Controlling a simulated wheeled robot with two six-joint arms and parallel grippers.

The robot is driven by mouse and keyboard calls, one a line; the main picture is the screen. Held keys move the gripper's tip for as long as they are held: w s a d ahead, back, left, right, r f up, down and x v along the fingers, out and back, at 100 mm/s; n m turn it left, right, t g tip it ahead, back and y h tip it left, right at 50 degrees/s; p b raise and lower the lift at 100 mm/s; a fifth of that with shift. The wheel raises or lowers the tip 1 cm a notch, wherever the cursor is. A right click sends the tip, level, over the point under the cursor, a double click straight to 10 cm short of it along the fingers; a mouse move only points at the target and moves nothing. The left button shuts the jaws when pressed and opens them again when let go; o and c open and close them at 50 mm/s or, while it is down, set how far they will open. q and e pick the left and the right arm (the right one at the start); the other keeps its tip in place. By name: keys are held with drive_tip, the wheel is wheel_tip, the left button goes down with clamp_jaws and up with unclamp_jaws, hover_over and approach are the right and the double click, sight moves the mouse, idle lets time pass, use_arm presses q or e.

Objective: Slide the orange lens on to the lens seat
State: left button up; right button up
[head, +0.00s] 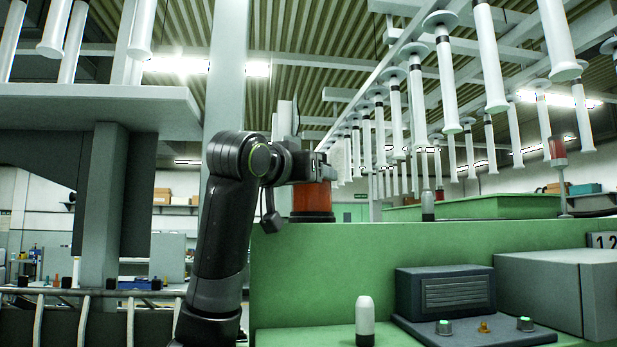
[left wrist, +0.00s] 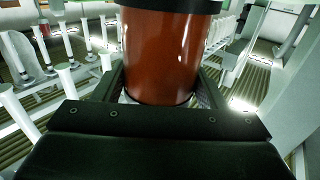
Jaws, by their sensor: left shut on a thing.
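The orange lens (head: 312,199) is a red-orange cylinder, upright at the left end of the green machine's top edge in the head view. It fills the upper middle of the left wrist view (left wrist: 165,55), with a black band at the picture's top edge. My left gripper (head: 318,168) is shut on the lens, with a finger on either side. A dark rim shows at the lens's lower end. I cannot tell whether it touches anything beneath. I cannot make out the lens seat. My right gripper is not in view.
The green machine (head: 400,260) fills the lower right. A dark louvred box (head: 445,291), a grey box (head: 560,285) and a white-topped post (head: 365,318) stand in front. Another small post (head: 428,206) stands on the machine's top. White tubes (head: 487,60) hang overhead at right.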

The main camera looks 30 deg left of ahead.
use_arm(q)
drive_tip(key=o, duration=1.3)
drive_tip(key=shift+s+f+b, duration=0.1)
drive_tip(key=shift+s+b, duration=0.35)
drive_tip(key=shift+s, duration=0.15)
drive_tip(key=s+b, duration=0.9)
drive_tip(key=s, duration=0.7)
drive_tip(key=shift+s, duration=0.15)
